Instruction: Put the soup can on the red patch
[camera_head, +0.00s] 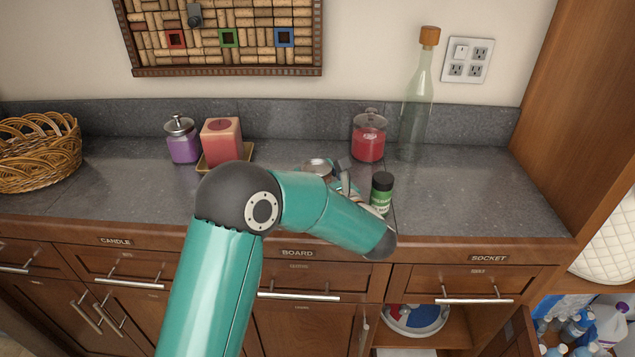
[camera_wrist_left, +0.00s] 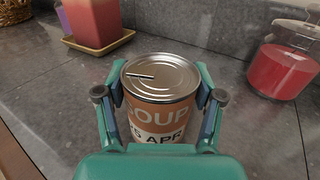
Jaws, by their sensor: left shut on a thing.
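The soup can (camera_wrist_left: 160,110) has a silver pull-tab lid and an orange and white label. It stands between the two fingers of my left gripper (camera_wrist_left: 160,98), which is shut on its sides. In the head view the can's lid (camera_head: 317,167) shows behind my left arm, and the rest of the can is hidden. My left gripper (camera_head: 343,172) is partly hidden there too. I cannot tell whether the can touches the counter. A small red-framed square (camera_head: 176,39) is on the cork board; I cannot tell whether this is the red patch. My right gripper is not in view.
A green jar with a black lid (camera_head: 381,192) stands close right of the gripper. Behind are a red glass jar (camera_head: 369,140) and a tall bottle (camera_head: 415,105). A red candle (camera_head: 221,142) and purple jar (camera_head: 182,143) stand left. The counter's right part (camera_head: 470,190) is clear.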

